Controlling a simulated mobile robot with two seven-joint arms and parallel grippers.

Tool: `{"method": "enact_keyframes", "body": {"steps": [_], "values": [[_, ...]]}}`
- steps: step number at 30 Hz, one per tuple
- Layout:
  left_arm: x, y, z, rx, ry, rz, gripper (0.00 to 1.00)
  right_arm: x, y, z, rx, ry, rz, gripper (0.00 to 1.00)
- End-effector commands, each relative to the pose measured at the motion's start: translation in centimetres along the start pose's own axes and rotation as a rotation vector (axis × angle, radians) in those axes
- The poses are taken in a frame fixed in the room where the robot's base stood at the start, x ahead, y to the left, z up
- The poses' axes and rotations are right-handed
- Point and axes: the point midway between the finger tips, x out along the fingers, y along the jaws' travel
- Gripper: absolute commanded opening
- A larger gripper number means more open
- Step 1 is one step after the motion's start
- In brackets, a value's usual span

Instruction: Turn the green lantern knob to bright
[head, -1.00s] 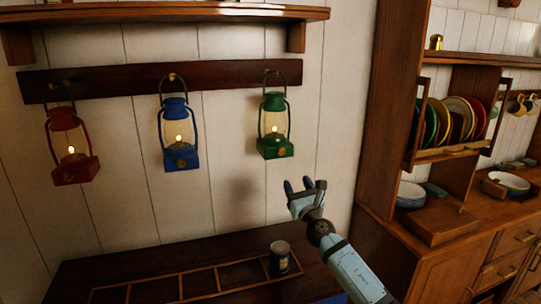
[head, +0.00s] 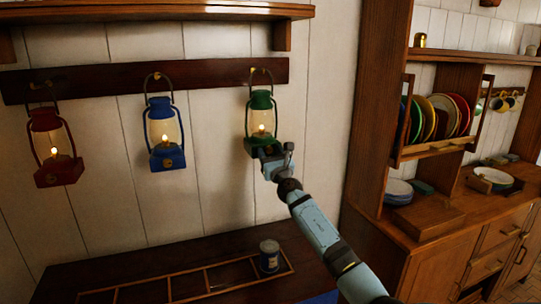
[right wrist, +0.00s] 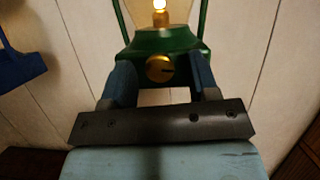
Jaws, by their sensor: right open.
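The green lantern (head: 262,120) hangs by its handle from a hook on the dark wall rail, with a small flame inside. Its brass knob (right wrist: 160,68) shows in the right wrist view, on the front of the green base (right wrist: 162,42), with a dark mark on its face. My right gripper (head: 270,152) is at the lantern's base in the head view and covers the knob there. In the right wrist view my right gripper (right wrist: 160,82) is open, with one finger on each side of the knob. I cannot tell whether the fingers touch it. My left gripper is not in view.
A blue lantern (head: 163,135) and a red lantern (head: 52,148) hang to the left on the same rail (head: 110,80). A wooden dresser (head: 383,130) with plates stands at right.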

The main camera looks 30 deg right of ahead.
Motion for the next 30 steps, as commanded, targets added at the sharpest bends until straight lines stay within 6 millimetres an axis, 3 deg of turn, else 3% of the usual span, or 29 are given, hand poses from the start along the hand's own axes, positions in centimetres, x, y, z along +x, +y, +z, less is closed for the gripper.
{"method": "enact_keyframes", "body": {"steps": [4, 11, 20, 30], "values": [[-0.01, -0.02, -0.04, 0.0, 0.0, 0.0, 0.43, -0.02, -0.01, 0.0, 0.0, 0.0, 0.0, 0.55], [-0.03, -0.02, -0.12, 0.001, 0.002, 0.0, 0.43, -0.04, -0.01, -0.01, 0.0, 0.0, 0.0, 0.05], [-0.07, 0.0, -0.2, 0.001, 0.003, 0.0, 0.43, -0.05, 0.05, -0.02, 0.025, 0.001, -0.01, 0.05], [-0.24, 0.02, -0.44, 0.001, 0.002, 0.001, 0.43, -0.04, 0.25, 0.0, 0.211, 0.002, -0.086, 0.05]]}}
